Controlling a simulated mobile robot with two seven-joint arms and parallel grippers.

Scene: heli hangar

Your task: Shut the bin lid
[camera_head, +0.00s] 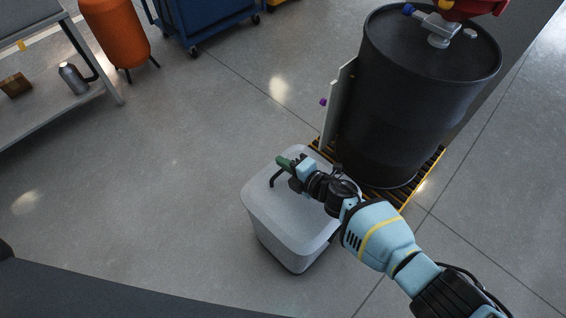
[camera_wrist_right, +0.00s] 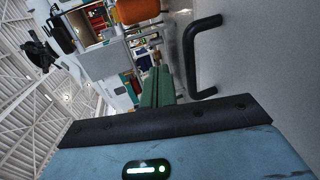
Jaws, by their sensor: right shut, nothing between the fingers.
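A pale grey bin (camera_head: 283,237) with rounded corners stands on the floor at the middle of the head view. Its lid (camera_head: 268,203) looks flat on top, with no gap that I can make out. The far right part of the lid is hidden by my right arm. A black bar handle (camera_head: 273,181) rises from the lid; it also shows in the right wrist view (camera_wrist_right: 207,50). My right gripper (camera_head: 282,161), with green fingers, is shut and empty. It is over the lid, close beside the handle; I cannot tell whether it touches. My left gripper is not in view.
A black drum (camera_head: 405,110) stands on a yellow-and-black pallet (camera_head: 428,168) right behind the bin, with a grey panel (camera_head: 337,105) at its left side. A grey workbench (camera_head: 45,95) is at left, and a blue cart (camera_head: 200,18) at the back. The floor left of the bin is clear.

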